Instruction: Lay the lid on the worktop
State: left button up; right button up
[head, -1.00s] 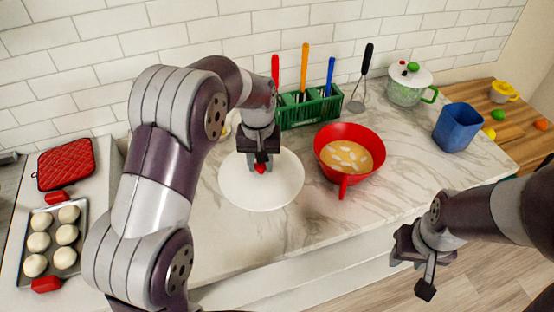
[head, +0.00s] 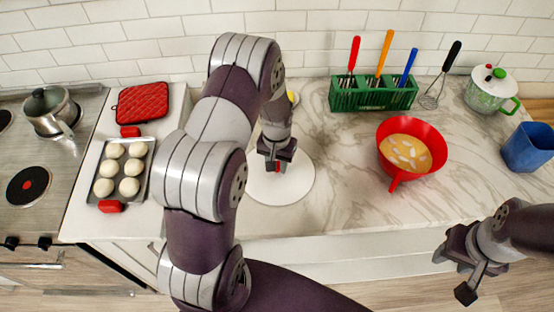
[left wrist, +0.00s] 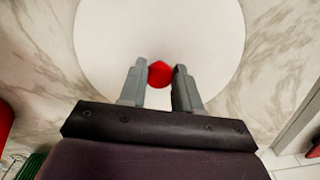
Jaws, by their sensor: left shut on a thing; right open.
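The lid is a flat white disc (head: 298,190) with a red knob, over the marble worktop (head: 345,200) left of the red bowl; its left part is hidden by my left arm. I cannot tell for sure whether its underside touches the marble. My left gripper (head: 276,168) points down at the disc's middle, shut on the red knob. In the left wrist view the knob (left wrist: 160,74) sits between the two fingertips, with the white disc (left wrist: 160,35) spread around it. My right gripper (head: 464,275) is open and empty, in front of the worktop's front edge.
A red bowl (head: 382,166) of batter stands right of the lid. A green utensil rack (head: 372,97) stands behind. A blue cup (head: 527,150) and a white-green pot (head: 488,98) are at right. A bun tray (head: 123,172) and red mitt (head: 142,103) are at left.

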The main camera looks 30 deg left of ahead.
pick_arm(q)
jog(key=shift+f, duration=0.15)
jog(key=o, duration=1.1)
jog(key=shift+c, duration=0.2)
notch_tip(320, 180, up, 12)
jog(key=b, duration=0.3)
jog(key=s+d+r+m, duration=0.1)
jog(key=s+d, duration=0.3)
jog(key=s, duration=0.2)
jog(key=s+d+m+t, duration=0.1)
jog(key=s+d, duration=0.3)
jog(key=s, duration=0.3)
jog(key=shift+r, duration=0.35)
